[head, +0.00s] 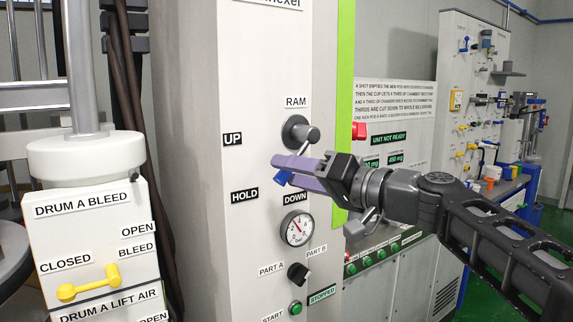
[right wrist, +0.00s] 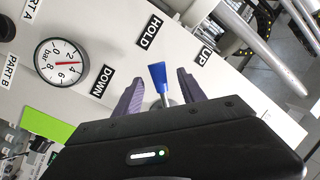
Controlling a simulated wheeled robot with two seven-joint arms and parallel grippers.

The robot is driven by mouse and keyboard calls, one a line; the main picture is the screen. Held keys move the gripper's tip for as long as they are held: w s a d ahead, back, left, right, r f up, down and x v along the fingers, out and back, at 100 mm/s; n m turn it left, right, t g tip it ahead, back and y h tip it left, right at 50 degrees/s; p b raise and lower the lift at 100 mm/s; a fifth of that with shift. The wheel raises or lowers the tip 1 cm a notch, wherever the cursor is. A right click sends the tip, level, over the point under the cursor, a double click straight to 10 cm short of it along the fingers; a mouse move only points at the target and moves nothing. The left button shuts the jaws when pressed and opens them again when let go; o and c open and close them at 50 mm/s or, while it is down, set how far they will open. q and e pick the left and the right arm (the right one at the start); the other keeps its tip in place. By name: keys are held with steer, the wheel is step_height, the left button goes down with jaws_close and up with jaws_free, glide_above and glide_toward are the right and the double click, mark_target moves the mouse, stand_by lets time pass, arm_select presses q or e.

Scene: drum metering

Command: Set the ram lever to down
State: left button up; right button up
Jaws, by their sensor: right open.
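The ram lever has a round grey hub (head: 298,130) on the white panel under the RAM label. My right gripper (head: 287,166) is open in front of the panel. In the right wrist view the blue handle (right wrist: 157,76) stands between the two spread purple fingers (right wrist: 160,92), with a gap on both sides. There the handle points towards the HOLD label (right wrist: 148,31); the DOWN label (right wrist: 102,81) is to its left and the UP label (right wrist: 206,53) to its right. My left gripper is not in view.
A pressure gauge (head: 297,228) and a PART A/PART B knob (head: 298,273) sit below the lever. A yellow bleed valve handle (head: 88,284) is on the white box at left. A red part (head: 359,131) sits beside the green stripe, close above my right wrist.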

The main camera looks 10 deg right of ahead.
steer(key=shift+x, duration=0.95)
steer(key=shift+c, duration=0.5)
jaws_close()
